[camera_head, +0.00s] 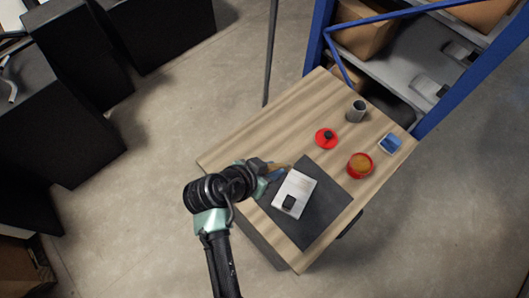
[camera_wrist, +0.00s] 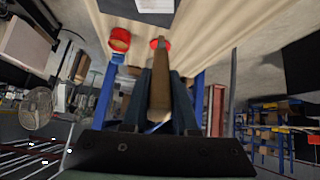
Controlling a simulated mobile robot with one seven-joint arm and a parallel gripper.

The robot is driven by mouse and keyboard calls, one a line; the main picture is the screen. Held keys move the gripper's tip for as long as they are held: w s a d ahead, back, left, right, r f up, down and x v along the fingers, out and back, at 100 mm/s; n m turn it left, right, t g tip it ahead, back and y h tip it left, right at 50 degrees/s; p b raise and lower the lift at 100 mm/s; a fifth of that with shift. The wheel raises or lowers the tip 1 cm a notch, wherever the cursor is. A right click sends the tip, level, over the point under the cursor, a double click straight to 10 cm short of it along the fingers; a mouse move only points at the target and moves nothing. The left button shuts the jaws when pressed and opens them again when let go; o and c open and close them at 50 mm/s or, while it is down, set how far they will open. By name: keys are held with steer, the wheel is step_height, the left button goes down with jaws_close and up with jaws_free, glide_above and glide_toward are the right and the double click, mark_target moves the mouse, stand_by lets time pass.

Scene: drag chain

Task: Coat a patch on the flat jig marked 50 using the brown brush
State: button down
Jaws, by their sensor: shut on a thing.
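The flat jig (camera_head: 298,184) is a pale block with a black square near its lower end, lying on a dark mat (camera_head: 322,214). No number on it is readable. My gripper (camera_head: 268,172) is shut on the brown brush (camera_head: 280,167), just beyond the jig's upper left edge. In the wrist view, the brush (camera_wrist: 160,88) stands between the fingers of my gripper (camera_wrist: 161,98). The jig (camera_wrist: 155,4) shows partly at the top edge there. I cannot tell whether the brush touches anything.
A red pot (camera_head: 361,174) with brown contents stands right of the mat. A red lid (camera_head: 320,143) with a black knob, a grey cup (camera_head: 356,112) and a blue tray (camera_head: 391,143) are on the wooden table (camera_head: 290,115). Blue-framed shelving (camera_head: 317,40) rises behind the table.

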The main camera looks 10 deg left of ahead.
steer(key=shift+f+b, duration=0.35)
step_height(320, 180, down, 4)
steer(key=b, duration=0.3)
steer(key=shift+s+f, duration=0.1)
steer(key=shift+s, duration=0.05)
